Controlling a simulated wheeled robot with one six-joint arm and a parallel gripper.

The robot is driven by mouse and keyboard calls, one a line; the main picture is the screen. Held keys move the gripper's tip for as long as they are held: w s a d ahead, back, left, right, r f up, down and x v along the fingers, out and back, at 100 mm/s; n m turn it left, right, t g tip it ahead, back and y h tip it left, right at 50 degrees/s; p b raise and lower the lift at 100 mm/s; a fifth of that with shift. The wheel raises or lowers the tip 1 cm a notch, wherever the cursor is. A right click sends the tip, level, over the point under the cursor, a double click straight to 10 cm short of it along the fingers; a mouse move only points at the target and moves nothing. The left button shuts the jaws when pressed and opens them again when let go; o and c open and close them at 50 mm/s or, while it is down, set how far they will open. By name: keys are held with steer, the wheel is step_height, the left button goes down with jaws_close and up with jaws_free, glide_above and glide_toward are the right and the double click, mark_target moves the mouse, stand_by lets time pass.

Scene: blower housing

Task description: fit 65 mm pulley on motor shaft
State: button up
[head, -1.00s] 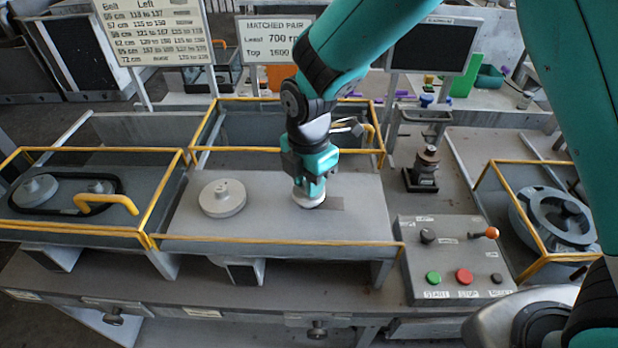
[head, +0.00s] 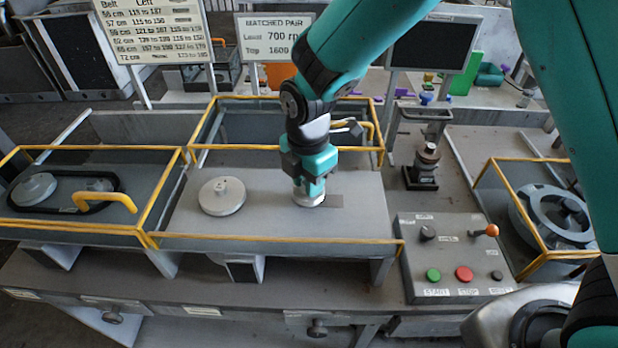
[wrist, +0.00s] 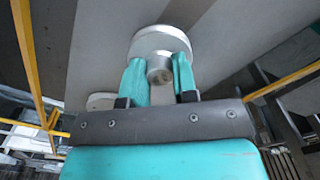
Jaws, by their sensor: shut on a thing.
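My gripper (head: 309,198) points down over the middle bay, right of the large pulley there. It is shut on a small pale pulley (head: 308,202), which is low near the grey deck (head: 270,225). In the wrist view my gripper (wrist: 160,80) has its two teal fingers on either side of the hub of this pulley (wrist: 160,42). Whether the pulley touches the deck or sits on a shaft under it is hidden. A larger grey pulley (head: 222,197) with a short stub at its centre lies flat to the left.
Yellow rails (head: 270,241) frame the middle bay. The left bay holds two pulleys inside a black belt (head: 68,210) and a yellow handle (head: 105,200). A control box (head: 455,255) with buttons and a ringed fan housing (head: 555,215) are at right. A dark stand (head: 425,165) rises between.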

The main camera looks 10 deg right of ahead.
steer(key=shift+f, duration=0.35)
stand_by(0.3)
steer(key=shift+f+b, duration=0.4)
steer(key=shift+f, duration=0.05)
steer(key=o, duration=1)
steer(key=shift+r, duration=0.1)
steer(key=shift+r+p, duration=3.05)
steer(key=shift+r, duration=0.7)
